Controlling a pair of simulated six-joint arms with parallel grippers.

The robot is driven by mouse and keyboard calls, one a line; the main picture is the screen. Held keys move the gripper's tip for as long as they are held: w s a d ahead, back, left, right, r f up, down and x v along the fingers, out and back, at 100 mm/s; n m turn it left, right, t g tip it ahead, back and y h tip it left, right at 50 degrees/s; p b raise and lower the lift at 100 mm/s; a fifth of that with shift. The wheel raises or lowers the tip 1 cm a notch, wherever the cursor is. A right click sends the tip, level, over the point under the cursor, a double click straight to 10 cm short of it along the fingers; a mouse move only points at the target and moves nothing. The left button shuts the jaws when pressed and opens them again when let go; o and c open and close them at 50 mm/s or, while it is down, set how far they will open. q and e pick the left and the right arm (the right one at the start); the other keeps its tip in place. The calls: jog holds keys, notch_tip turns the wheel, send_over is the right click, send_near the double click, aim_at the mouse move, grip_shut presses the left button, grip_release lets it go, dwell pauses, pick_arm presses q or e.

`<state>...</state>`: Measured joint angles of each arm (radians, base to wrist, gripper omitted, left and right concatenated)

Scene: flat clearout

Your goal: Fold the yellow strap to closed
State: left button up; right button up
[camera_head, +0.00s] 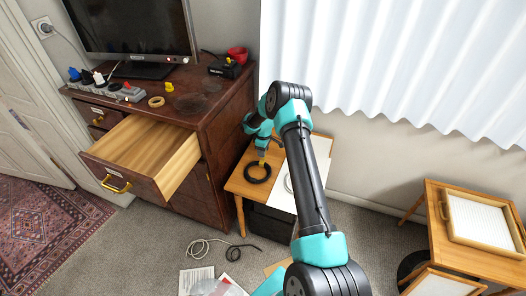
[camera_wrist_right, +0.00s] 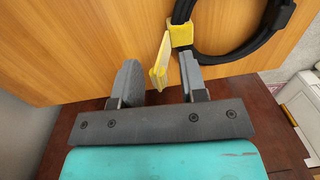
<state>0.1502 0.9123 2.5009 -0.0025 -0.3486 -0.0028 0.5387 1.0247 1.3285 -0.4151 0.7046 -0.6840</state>
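The yellow strap (camera_wrist_right: 181,34) wraps a bundle of black cable coil (camera_wrist_right: 235,58) in the right wrist view. Its loose tail sticks out toward my right gripper (camera_wrist_right: 158,72). The gripper is open, and the tail appears between its two fingers, nearer the right one; I cannot tell whether they touch. In the head view the coil (camera_head: 257,180) lies on a small wooden table, with the strap (camera_head: 262,154) at its far side. My right gripper (camera_head: 262,144) is just above the strap, partly hidden by its wrist. My left gripper is not in view.
The small wooden table (camera_head: 237,184) also has a white sheet (camera_head: 283,193) beside the coil. A dark cabinet (camera_head: 205,130) with an open drawer (camera_head: 150,150) stands at left. Loose cables (camera_head: 203,244) lie on the carpet. Another wooden table (camera_head: 460,252) stands at right.

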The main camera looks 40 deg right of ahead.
jog(key=shift+c, duration=0.5)
grip_shut()
jog(key=shift+s+a+r+t+h, duration=0.15)
jog(key=shift+a+t+h, duration=0.15)
jog(key=shift+h, duration=0.3)
jog(key=shift+s+a+f+t+h, duration=0.15)
jog(key=shift+a+t+h, duration=0.15)
jog(key=shift+h, duration=0.3)
jog(key=shift+s+a+r+t+h, duration=0.15)
jog(key=shift+a+t+h, duration=0.15)
jog(key=shift+h, duration=0.3)
jog(key=shift+s+a+t+h, duration=0.15)
jog(key=shift+a+t+h, duration=0.2)
jog(key=shift+h, duration=0.4)
jog(key=shift+s+a+t+h, duration=0.15)
jog(key=shift+a+t+h, duration=0.2)
jog(key=shift+h, duration=0.4)
jog(key=shift+o, duration=0.5)
grip_release()
jog(key=shift+d, duration=0.1)
